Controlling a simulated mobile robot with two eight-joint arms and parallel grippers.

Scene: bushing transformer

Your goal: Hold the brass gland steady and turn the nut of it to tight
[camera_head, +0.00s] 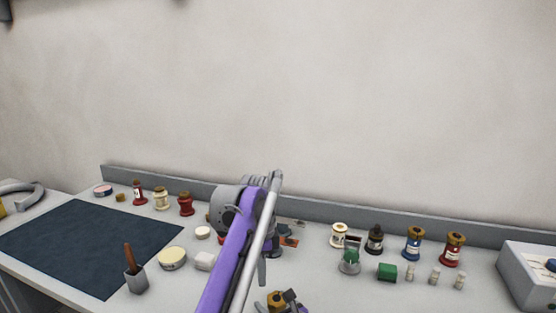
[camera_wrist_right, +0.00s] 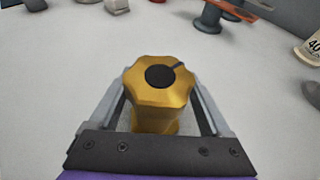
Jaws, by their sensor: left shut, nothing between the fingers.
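The brass gland (camera_wrist_right: 160,118) stands upright on the worktop, with its lobed nut (camera_wrist_right: 145,92) on top and a black centre with a dark slot. It also shows at the bottom edge of the head view (camera_head: 275,299). My right gripper (camera_wrist_right: 159,90) has one finger on each side of the gland, close against it; the tips are partly hidden by the nut. In the head view my purple arm crosses the centre and hides much behind it. A grey finger-like tip of my left gripper (camera_head: 262,270) shows beside that arm, with nothing seen in it.
A dark blue mat (camera_head: 90,245) covers the left of the worktop (camera_head: 320,290). Bottles, a green block (camera_head: 387,271) and a grey box (camera_head: 530,270) stand right.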

